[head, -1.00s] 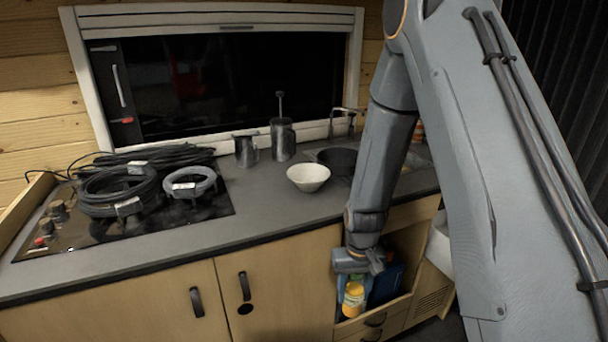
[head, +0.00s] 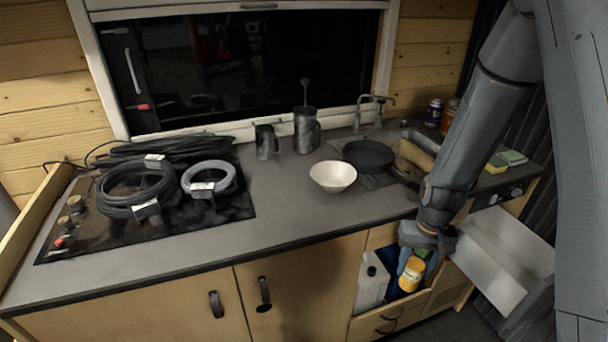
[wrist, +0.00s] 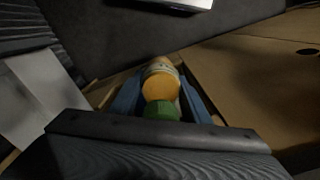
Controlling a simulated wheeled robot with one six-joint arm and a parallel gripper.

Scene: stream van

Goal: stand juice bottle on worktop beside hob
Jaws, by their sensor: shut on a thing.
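The juice bottle shows as a yellow-orange body (head: 411,273) at the opening of the low cupboard compartment (head: 372,325), tilted, below my gripper (head: 430,242). In the wrist view its orange part (wrist: 160,85) and a green part (wrist: 162,110) sit between my blue-grey fingers (wrist: 162,100), which are shut on it. My wrist hides its upper part in the head view. The grey worktop (head: 270,215) is above and left of the bottle. The black hob (head: 100,220) is at the left end, with coiled cables (head: 145,190) lying on it.
A white canister (head: 372,282) and a blue item stand in the compartment. A white bin (head: 500,265) is at the right. Bare worktop lies between hob and bowl.

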